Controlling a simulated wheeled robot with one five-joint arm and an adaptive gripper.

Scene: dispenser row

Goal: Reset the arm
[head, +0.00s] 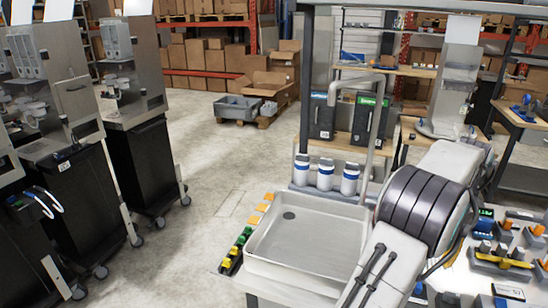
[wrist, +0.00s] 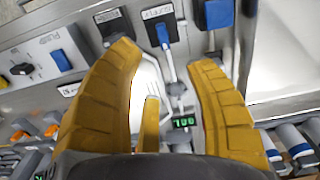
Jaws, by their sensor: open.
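A grey surface with several blue-topped parts (wrist: 214,14) lies beyond the fingertips. A small display with green digits (wrist: 184,121) shows between the fingers. In the head view my grey arm with a dark ribbed joint fills the right side, beside the sink. The end of the arm and the gripper are not visible there.
A steel sink (head: 300,245) with a tall bent tap (head: 374,110) stands left of my arm. White bottles with blue bands (head: 325,175) stand behind it. Black dispenser cabinets (head: 145,165) line the left. The floor (head: 210,150) between is clear, except a grey crate (head: 237,107) farther back.

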